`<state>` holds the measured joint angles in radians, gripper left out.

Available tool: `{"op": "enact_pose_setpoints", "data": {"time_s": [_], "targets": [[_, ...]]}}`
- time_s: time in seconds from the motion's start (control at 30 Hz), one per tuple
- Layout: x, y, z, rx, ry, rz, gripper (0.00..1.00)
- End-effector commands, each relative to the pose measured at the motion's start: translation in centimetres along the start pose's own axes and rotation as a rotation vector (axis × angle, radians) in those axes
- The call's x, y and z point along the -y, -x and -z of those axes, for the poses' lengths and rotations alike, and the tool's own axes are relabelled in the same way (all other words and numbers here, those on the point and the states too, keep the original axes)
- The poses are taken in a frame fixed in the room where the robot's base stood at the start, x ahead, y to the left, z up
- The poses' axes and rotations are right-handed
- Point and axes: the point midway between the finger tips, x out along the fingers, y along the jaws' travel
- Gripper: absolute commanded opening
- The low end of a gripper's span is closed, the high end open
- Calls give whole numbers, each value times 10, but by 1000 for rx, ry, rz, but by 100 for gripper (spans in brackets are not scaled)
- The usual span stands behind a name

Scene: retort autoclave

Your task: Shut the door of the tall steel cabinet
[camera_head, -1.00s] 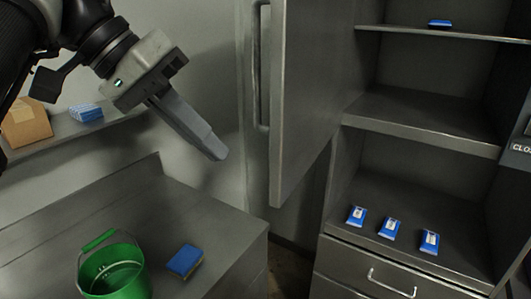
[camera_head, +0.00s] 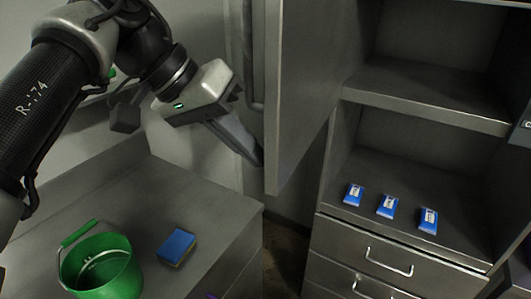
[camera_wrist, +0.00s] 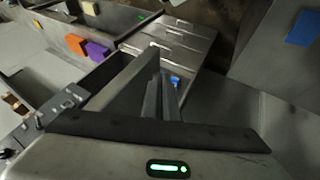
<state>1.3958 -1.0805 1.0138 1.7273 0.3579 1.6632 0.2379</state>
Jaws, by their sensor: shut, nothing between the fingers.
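The tall steel cabinet (camera_head: 433,97) stands open at the right in the head view, its shelves showing. Its grey door (camera_head: 298,95) is swung out to the left, nearly edge-on, with a long vertical handle (camera_head: 255,55) on its left face. My gripper (camera_head: 257,160) is shut and empty, its fingertips at the door's lower left edge, just below the handle. I cannot tell whether they touch the door. In the wrist view my closed fingers (camera_wrist: 160,95) point toward the cabinet's drawers (camera_wrist: 172,42).
Blue packets (camera_head: 387,206) lie on the cabinet's lower shelf, above drawers (camera_head: 388,262). A steel counter (camera_head: 215,215) at left holds a green bucket (camera_head: 100,270) and a blue sponge (camera_head: 176,246). A narrow floor gap lies between counter and cabinet.

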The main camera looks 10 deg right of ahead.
Motion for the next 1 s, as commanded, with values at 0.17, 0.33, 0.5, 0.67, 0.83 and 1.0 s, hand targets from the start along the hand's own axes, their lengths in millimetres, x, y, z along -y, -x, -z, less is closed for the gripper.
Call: {"op": "enact_pose_setpoints", "data": {"time_s": [0.17, 0.33, 0.5, 0.67, 0.83, 1.0], "targets": [[-18, -8, 0, 1, -1, 0, 0], [-22, -11, 0, -2, 1, 1, 0], [-22, -11, 0, -1, 1, 1, 0], [-22, -11, 0, -1, 2, 1, 0], [-25, -13, 1, -3, 5, 4, 0], [-33, -19, 2, -9, 17, 13, 0]]}}
